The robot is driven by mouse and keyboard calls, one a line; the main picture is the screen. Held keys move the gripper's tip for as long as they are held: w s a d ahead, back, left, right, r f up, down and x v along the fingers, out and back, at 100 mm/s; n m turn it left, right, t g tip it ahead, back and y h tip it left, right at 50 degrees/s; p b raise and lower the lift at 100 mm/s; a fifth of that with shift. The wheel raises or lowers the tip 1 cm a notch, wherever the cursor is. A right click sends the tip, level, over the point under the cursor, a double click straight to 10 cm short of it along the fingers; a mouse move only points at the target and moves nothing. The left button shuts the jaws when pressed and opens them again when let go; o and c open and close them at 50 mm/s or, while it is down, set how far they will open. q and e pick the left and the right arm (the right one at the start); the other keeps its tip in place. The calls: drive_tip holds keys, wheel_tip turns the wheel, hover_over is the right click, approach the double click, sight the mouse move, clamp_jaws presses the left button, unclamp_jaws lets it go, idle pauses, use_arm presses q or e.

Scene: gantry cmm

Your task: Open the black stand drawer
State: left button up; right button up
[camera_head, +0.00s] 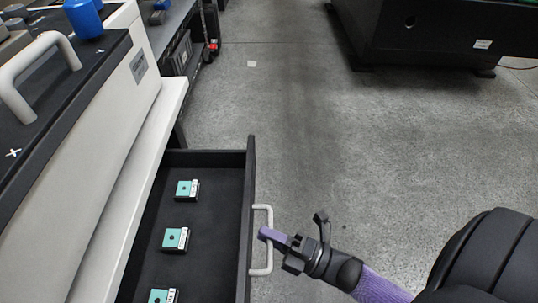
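The black stand drawer (250,169) is pulled out to the right from under the white-edged stand (130,187), and its inside shows. Its light grey bar handle (268,263) is on the drawer's right-hand face. My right gripper (266,235) is at the handle, coming from the lower right. A purple finger lies across the middle of the bar, with its tip between bar and drawer face. Only one finger shows clearly, so I cannot tell whether the gripper is closed on the bar. My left gripper is out of view.
Three small teal-topped blocks (176,239) lie in a row in the drawer. A machine with a grey handle (25,70) stands on the stand. A large black machine base (440,35) is at the back right. Grey floor between is clear.

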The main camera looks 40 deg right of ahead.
drive_tip(key=o, duration=0.4)
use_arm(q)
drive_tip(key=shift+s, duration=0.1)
use_arm(e)
drive_tip(key=shift+o, duration=0.2)
use_arm(q)
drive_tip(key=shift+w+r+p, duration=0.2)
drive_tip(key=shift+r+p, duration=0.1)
drive_tip(key=shift+p, duration=0.05)
use_arm(e)
drive_tip(key=v, duration=1)
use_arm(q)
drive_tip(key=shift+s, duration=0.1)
